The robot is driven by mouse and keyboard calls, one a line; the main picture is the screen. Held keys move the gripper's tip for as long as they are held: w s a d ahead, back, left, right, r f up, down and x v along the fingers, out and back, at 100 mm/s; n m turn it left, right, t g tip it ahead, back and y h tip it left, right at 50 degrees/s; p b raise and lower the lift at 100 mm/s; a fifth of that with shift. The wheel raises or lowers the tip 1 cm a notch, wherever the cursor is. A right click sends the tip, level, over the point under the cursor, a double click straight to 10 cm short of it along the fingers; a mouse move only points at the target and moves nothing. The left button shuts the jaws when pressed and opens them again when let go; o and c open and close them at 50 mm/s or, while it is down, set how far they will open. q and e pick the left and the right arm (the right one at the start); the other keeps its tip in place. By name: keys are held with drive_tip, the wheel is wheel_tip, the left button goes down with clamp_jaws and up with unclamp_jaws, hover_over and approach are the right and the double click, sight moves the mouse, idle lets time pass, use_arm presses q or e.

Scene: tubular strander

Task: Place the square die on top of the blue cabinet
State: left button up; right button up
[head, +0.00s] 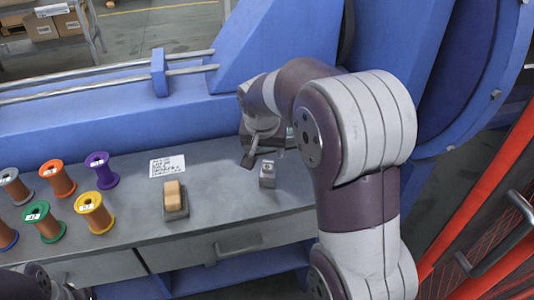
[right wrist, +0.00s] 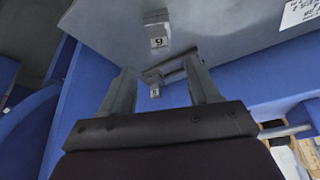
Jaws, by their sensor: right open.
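A small grey block with a numbered white label (head: 267,174) stands on the grey bench top, just in front of my right gripper (head: 256,150). It also shows in the right wrist view (right wrist: 157,38), beyond the fingertips. A second small labelled block (right wrist: 153,79) appears between the open fingers (right wrist: 163,80) in that view; I cannot tell whether they touch it. In the head view my gripper mostly hides that spot. I cannot tell which block is the square die. No separate blue cabinet is clearly recognisable. My left gripper is out of view.
Several wire spools (head: 94,212) stand at the left of the bench (head: 225,205). A wooden-topped block (head: 174,200) and a paper sheet (head: 167,166) lie mid-bench. The blue machine (head: 110,125) rises behind. A red guard (head: 480,210) stands at right.

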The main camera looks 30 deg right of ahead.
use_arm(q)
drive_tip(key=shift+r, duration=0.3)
use_arm(e)
drive_tip(key=s+a+f+n+g+y, duration=0.1)
drive_tip(key=s+a+f+n, duration=0.2)
drive_tip(key=s, duration=0.5)
drive_tip(key=s+a+f+n+g+y, duration=0.1)
drive_tip(key=s+a+f+n, duration=0.3)
drive_tip(key=s+a+f, duration=0.2)
drive_tip(key=s+a, duration=0.1)
drive_tip(key=s, duration=0.1)
drive_tip(key=shift+s+f+y, duration=0.2)
drive_tip(key=shift+s+y, duration=0.2)
